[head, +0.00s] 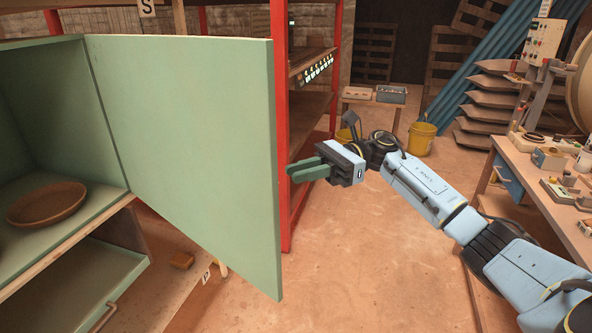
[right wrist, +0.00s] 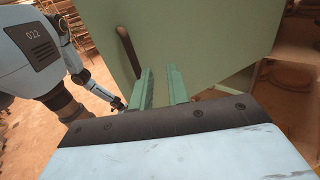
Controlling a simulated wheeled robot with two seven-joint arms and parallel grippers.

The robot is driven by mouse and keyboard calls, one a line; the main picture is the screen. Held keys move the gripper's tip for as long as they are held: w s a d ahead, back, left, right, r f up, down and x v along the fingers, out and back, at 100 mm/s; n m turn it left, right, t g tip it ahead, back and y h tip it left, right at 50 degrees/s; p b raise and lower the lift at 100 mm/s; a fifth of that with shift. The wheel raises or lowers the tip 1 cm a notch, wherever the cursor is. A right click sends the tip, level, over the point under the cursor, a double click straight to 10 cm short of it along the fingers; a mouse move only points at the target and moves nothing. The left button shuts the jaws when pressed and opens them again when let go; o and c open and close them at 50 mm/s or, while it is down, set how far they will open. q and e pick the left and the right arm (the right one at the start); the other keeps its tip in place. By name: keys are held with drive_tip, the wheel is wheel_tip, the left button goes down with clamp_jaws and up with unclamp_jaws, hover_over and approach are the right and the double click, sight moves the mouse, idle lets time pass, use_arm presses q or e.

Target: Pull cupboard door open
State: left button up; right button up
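The green cupboard door (head: 190,140) stands swung wide open in the head view, its free edge toward the right. The open cupboard (head: 35,110) shows its inside at the left. My right gripper (head: 290,172) is just right of the door's free edge, its green fingers pointing left. In the right wrist view the right gripper (right wrist: 161,88) has its two fingers apart with nothing between them. The door (right wrist: 210,40) fills the view beyond them. A dark bar handle (right wrist: 128,52) on the door is left of the fingers, outside their gap.
A brown bowl (head: 47,203) sits on the cupboard shelf. A lower green drawer (head: 70,285) is below. A red-framed rack (head: 282,100) stands behind the door. A workbench (head: 545,185) with tools is at the right. The floor in the middle is clear.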

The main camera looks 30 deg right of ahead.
use_arm(q)
drive_tip(key=shift+s, duration=0.25)
use_arm(e)
drive_tip(key=shift+a, duration=0.85)
drive_tip(key=shift+c, duration=0.5)
clamp_jaws()
drive_tip(key=shift+o, duration=0.5)
unclamp_jaws()
drive_tip(key=shift+d, duration=0.1)
